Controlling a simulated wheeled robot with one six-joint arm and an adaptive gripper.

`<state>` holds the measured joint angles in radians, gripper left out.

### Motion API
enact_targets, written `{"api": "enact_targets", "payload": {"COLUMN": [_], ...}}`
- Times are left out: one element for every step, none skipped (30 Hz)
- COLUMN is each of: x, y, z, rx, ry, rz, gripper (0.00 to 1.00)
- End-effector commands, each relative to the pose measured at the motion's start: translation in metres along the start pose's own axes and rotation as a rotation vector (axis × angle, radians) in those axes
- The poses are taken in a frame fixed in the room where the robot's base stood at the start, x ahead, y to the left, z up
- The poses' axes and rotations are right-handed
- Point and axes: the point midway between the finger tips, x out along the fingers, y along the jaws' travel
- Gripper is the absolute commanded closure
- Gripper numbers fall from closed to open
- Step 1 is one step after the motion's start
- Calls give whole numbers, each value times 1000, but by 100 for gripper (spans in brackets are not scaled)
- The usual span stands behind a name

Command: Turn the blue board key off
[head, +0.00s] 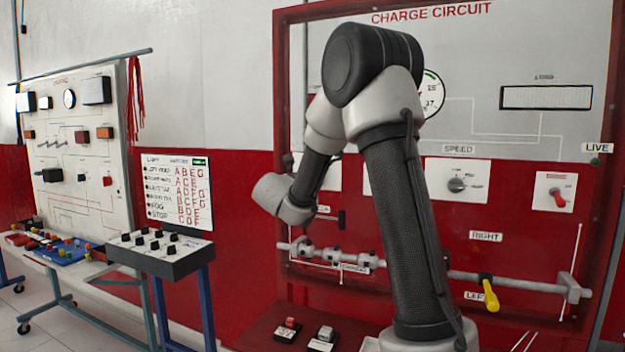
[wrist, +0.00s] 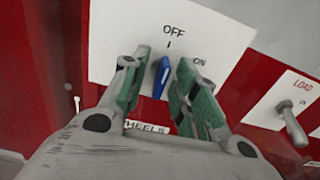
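The blue key (wrist: 162,77) sits on a white plate (wrist: 118,30) marked OFF above and ON to the upper right. The key is close to upright in the wrist view, its upper end near the tick under OFF. My gripper (wrist: 160,82) is open, with one green-padded finger on each side of the key. A narrow gap seems to show on both sides; contact deeper down cannot be told. In the head view my arm hides the key and the gripper fingers.
A grey LOAD toggle (wrist: 291,120) is right of the key plate. The red CHARGE CIRCUIT board (head: 500,220) carries a SPEED knob (head: 457,185), a red switch (head: 558,198) and a yellow lever (head: 489,293).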

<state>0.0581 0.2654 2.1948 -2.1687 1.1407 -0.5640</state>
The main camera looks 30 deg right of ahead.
Motion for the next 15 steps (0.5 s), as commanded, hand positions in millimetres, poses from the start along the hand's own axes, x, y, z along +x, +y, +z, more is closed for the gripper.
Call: {"api": "enact_targets", "payload": {"x": [0, 0, 0, 0, 0, -1, -3, -5, -9, -13, -18, -26, -33, -40, -49], "y": [0, 0, 0, 0, 0, 0, 0, 1, 1, 1, 1, 1, 1, 2, 2], "z": [0, 0, 0, 0, 0, 1, 1, 1, 1, 0, 0, 1, 1, 0, 1], "rx": [0, 1, 1, 1, 1, 1, 1, 1, 1, 1, 1, 1, 1, 1, 0], "ry": [0, -1, -1, -1, -1, -1, -1, -1, -1, 0, 0, -1, -1, 0, -1], "rz": [0, 0, 0, 0, 0, 0, 1, 1, 2, 2, 3, 4, 4, 5, 5], "gripper": [71, 71, 71, 71, 71, 71, 71, 71, 71, 71, 71, 71, 71, 71, 71]}}
